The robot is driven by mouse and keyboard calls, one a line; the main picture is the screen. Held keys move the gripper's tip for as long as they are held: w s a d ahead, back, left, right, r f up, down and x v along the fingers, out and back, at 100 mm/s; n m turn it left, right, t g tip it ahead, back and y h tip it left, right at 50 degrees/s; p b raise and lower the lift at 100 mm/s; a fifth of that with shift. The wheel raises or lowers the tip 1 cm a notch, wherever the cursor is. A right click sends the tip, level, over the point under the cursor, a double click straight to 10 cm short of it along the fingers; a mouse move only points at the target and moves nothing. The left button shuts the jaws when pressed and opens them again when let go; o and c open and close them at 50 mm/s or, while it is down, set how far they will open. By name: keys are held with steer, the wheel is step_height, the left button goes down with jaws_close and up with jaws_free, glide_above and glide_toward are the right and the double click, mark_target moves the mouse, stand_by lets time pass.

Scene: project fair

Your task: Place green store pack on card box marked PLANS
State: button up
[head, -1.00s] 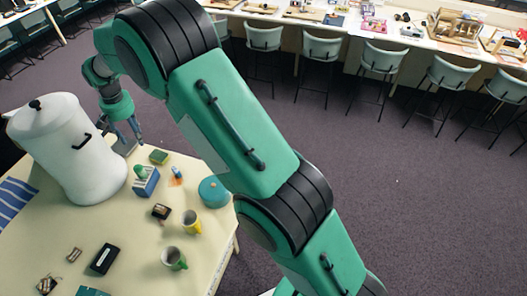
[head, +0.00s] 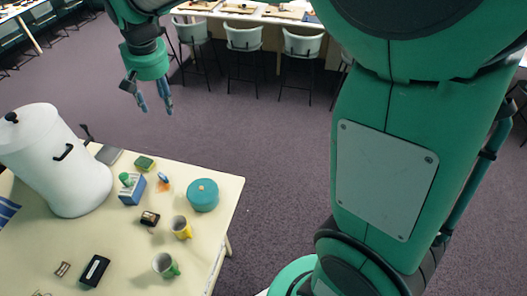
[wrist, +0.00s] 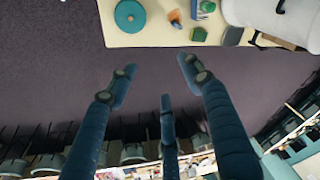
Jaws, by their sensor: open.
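My gripper (head: 154,104) is open and empty. It hangs in the air beyond the table's back edge, with floor behind it. In the wrist view its spread fingers (wrist: 155,82) hold nothing. A small green block (head: 145,162) with a yellowish side lies near the table's back edge and may be the green store pack; it also shows in the wrist view (wrist: 199,34). A blue-and-white box (head: 132,190) with a green piece on top stands just in front of it. No PLANS marking is readable, so I cannot tell which thing is the card box.
A white urn (head: 62,165) stands at the table's left. A teal round pot (head: 203,196), yellow mug (head: 181,229), green-handled mug (head: 163,265) and black case (head: 95,270) stand on the cream table (head: 125,245). A grey flat item (head: 108,155) lies by the urn. Chairs stand beyond open floor.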

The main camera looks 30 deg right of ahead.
steer(key=s+d+t, duration=0.1)
steer(key=s+d, duration=0.4)
steer(key=s, duration=0.6)
steer(key=s+d+r+t, duration=0.1)
steer(key=s+d, duration=0.4)
steer(key=s, duration=0.6)
steer(key=s+d, duration=0.5)
steer(key=s, duration=0.6)
steer(key=shift+r+t+h, duration=0.3)
steer(key=shift+r+t, duration=0.1)
steer(key=shift+f, duration=0.1)
step_height(320, 180, down, 18)
steer(key=b, duration=1.8)
steer(key=shift+r, duration=0.2)
